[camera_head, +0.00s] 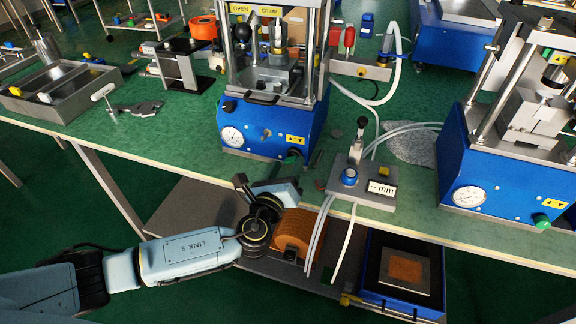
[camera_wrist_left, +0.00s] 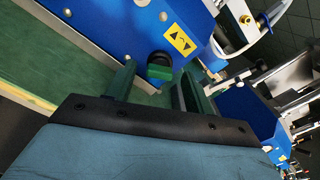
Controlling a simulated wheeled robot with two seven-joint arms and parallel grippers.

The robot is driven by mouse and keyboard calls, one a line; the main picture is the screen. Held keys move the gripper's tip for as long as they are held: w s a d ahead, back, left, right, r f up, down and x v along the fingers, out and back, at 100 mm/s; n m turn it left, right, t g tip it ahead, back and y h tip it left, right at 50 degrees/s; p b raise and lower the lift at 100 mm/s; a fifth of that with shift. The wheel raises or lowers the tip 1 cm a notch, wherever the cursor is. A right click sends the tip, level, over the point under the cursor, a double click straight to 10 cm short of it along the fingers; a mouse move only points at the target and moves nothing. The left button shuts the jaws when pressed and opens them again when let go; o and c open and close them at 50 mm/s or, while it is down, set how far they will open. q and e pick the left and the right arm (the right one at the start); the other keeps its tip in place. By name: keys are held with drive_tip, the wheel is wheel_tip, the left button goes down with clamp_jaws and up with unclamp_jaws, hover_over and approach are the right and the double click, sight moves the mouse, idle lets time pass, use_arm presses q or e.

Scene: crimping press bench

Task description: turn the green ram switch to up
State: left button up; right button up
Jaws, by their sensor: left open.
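The green ram switch (camera_wrist_left: 159,70) is on the blue front panel of the middle press, close to a yellow label with two arrows (camera_wrist_left: 180,39). In the head view the switch (camera_head: 293,154) is small and partly hidden by my gripper; I cannot tell which way it is set. My left gripper (camera_wrist_left: 157,88) is open and empty. Its two dark green fingers point at the panel, with the switch just beyond the gap between them and apparently apart from both. In the head view my left gripper (camera_head: 298,170) is at the bench's front edge. My right gripper is not in view.
A pressure gauge (camera_head: 232,137) is left of the switch. A control box with a lever (camera_head: 362,180) and hoses stands to the right. A second blue press (camera_head: 500,180) with its own green knob (camera_head: 541,221) is farther right. A metal tray (camera_head: 62,90) lies at left.

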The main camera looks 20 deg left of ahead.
use_arm(q)
drive_tip(key=shift+w, duration=0.7)
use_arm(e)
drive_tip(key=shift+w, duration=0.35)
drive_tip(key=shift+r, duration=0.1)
use_arm(q)
drive_tip(key=c, duration=1)
